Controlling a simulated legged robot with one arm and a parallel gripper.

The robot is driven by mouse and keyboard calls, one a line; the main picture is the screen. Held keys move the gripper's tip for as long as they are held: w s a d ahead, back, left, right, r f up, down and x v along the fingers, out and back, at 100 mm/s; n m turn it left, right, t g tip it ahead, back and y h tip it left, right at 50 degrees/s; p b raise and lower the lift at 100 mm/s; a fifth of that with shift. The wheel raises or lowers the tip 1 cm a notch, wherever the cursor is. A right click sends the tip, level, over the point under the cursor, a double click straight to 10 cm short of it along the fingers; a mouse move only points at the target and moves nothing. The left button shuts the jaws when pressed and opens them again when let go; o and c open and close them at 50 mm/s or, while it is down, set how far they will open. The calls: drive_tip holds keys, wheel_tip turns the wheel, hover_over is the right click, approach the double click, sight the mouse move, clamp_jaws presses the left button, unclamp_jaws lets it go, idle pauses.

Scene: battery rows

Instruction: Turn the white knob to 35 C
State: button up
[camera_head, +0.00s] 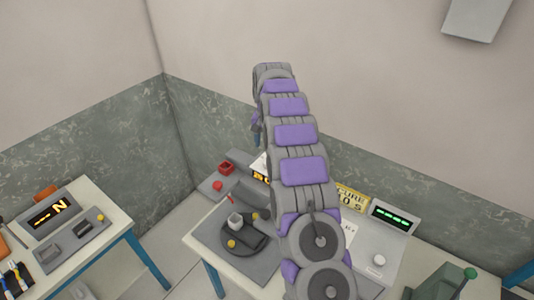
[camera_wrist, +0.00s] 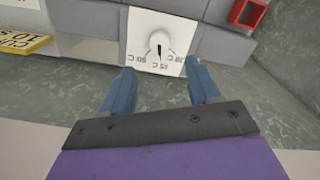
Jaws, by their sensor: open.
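In the wrist view a white dial panel (camera_wrist: 156,38) carries a round white knob (camera_wrist: 158,47) with a dark pointer mark. Small temperature labels sit around it, upside down in this view; the middle one seems to read 35 C. I cannot tell which end of the mark is the pointer. My gripper (camera_wrist: 159,70) is open, its two blue fingers apart on either side of the panel's lower part, with nothing between them. Contact with the knob is not visible. In the head view my gripper (camera_head: 256,132) is a small blue shape, and my arm hides most of the panel.
A red square holder (camera_wrist: 247,13) and a yellow sign (camera_wrist: 26,44) flank the panel. In the head view the table bears a grey console (camera_head: 384,240) with a green display and another pale knob (camera_head: 379,260), plus a dark round tray (camera_head: 240,250). A second table (camera_head: 105,235) stands left.

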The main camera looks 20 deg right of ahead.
wheel_tip(320, 180, up, 9)
drive_tip(key=p, duration=0.1)
idle(0.4)
drive_tip(key=shift+f, duration=0.15)
